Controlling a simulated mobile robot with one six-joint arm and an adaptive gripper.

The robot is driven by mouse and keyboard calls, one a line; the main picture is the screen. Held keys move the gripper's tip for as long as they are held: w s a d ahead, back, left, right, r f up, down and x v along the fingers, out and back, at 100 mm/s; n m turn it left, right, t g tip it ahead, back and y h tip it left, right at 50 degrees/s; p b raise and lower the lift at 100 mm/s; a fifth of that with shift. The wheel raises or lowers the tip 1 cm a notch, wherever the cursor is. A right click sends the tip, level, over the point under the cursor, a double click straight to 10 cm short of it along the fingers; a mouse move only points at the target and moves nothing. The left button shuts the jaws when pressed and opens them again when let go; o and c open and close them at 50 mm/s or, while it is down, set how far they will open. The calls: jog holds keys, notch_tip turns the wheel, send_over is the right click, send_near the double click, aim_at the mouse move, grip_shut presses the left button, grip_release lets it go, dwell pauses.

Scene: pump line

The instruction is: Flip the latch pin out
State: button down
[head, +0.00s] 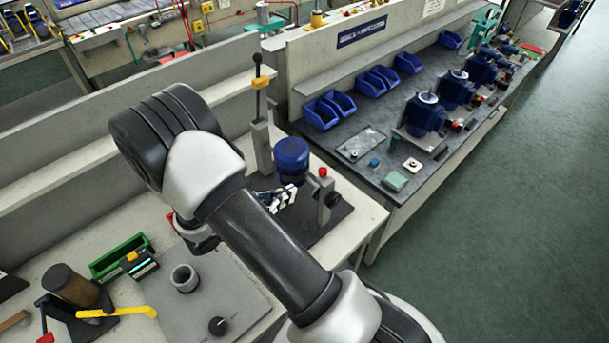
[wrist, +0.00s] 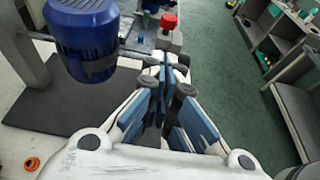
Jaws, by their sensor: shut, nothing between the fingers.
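A red knob (head: 322,172) tops a grey post (head: 323,196) at the station's right side. The knob also shows in the wrist view (wrist: 168,20), just beyond my fingertips. A dark round part sits on the post; I cannot tell whether it is the latch pin. A blue motor (head: 291,155) stands left of the post and fills the upper left of the wrist view (wrist: 83,40). My gripper (wrist: 168,75) is shut and empty, its fingers pointing at the post. Whether they touch it is unclear. In the head view my arm partly hides the gripper (head: 286,196).
A tall lever (head: 257,85) with a yellow collar rises behind the motor. A dark mat (wrist: 55,115) lies below. An orange ring (wrist: 32,163) lies on the bench. A grey plate with a cup (head: 184,278) is at the left front. Green floor is open to the right.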

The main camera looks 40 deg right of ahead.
aim_at(323, 173)
jog(key=shift+s+d, duration=0.1)
jog(key=shift+s, duration=0.05)
jog(key=x, duration=0.9)
jog(key=shift+d+f+b, duration=0.2)
jog(key=shift+d+b, duration=0.15)
jog(key=shift+d, duration=0.05)
notch_tip(323, 173, up, 2)
jog(key=shift+r+p, duration=0.15)
jog(key=shift+p, duration=0.25)
